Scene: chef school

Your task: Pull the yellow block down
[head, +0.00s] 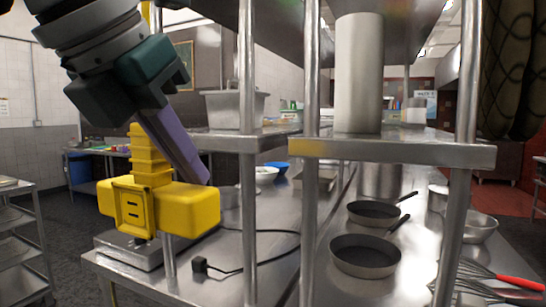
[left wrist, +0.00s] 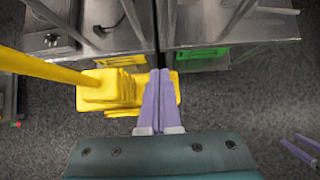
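The yellow block (head: 160,207) hangs at the left of the head view, a boxy piece with a stepped neck above and a square frame on its face. In the left wrist view the yellow block (left wrist: 125,92) joins a long yellow pole (left wrist: 42,68). My left gripper (head: 203,178) points down beside the neck, its purple fingertips at the block's upper right part. In the left wrist view my left gripper (left wrist: 160,75) has its fingers together, over the block; I cannot tell whether they touch it. My right gripper (left wrist: 299,146) shows at the lower right edge, fingers apart.
A steel shelving counter (head: 390,152) with upright posts stands right of the block. Pans (head: 366,256) and a whisk (head: 500,277) lie on it. A flat scale-like box (head: 130,250) sits behind the block. A rack (head: 20,250) stands at far left.

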